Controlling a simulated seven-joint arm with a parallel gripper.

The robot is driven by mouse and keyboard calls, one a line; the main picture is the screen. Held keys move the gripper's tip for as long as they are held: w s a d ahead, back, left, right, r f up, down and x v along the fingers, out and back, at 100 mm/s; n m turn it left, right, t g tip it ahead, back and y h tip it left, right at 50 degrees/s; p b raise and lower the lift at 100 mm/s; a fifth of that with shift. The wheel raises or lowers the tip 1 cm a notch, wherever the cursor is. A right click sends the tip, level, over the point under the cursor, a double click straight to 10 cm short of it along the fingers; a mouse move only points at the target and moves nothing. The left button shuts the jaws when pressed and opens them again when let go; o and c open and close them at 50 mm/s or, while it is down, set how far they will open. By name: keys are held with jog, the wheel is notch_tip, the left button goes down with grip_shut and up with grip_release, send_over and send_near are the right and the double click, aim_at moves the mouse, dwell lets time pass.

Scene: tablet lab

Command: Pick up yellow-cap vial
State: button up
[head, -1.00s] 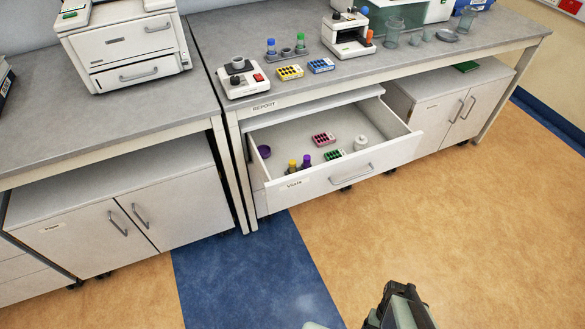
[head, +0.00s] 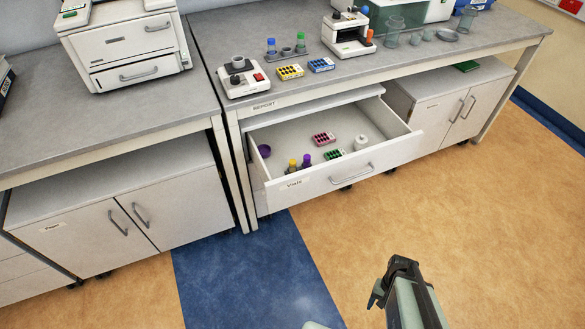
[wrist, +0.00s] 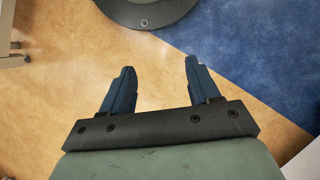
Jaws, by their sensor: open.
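The yellow-cap vial (head: 293,165) stands near the front left inside the open drawer (head: 400,142), in the head view. A purple-cap vial (head: 307,160) stands just to its right. My gripper (head: 377,290) is out over the floor, in front of the drawer and to the right of the vial, well apart from it. In the wrist view my gripper (wrist: 158,82) has its two fingers spread with only floor between them. The vial does not show in the wrist view. The lower part of the vial is hidden by the drawer front.
The drawer also holds a pink rack (head: 323,139), a green rack (head: 333,155), a white bottle (head: 361,142) and a purple bowl (head: 264,151). The bench (head: 300,90) above carries devices and vials. The floor (head: 480,220) before the drawer is clear.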

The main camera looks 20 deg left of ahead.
jog(key=w+a+r+m+t, duration=0.15)
jog(key=w+r, duration=0.25)
jog(key=w, duration=0.4)
jog(key=w+a+r+m+t, duration=0.15)
jog(key=w+r, duration=0.25)
jog(key=w, duration=0.5)
jog(key=w+a+r+t, duration=0.1)
jog(key=w+r+t, duration=0.2)
jog(key=w, duration=0.5)
jog(key=w+a+r+m+t+y, duration=0.15)
jog(key=w+a+r, duration=0.25)
jog(key=w+r, duration=0.7)
jog(key=w+a+r+m+t, duration=0.25)
jog(key=w+a+r, duration=0.25)
jog(key=w+r, duration=0.5)
jog(key=r+n+g+h, duration=0.2)
jog(key=g, duration=0.3)
send_over(293, 161)
jog(key=shift+m+y, duration=0.25)
jog(key=shift+m, duration=0.05)
jog(key=f, duration=0.8)
jog(key=shift+s+a+f, duration=0.1)
jog(key=shift+a+f, duration=0.2)
jog(key=shift+a, duration=0.05)
jog(key=shift+d+f, duration=0.15)
jog(key=shift+f, duration=1.2)
jog(key=shift+d+f, duration=0.15)
jog(key=shift+f, duration=1.15)
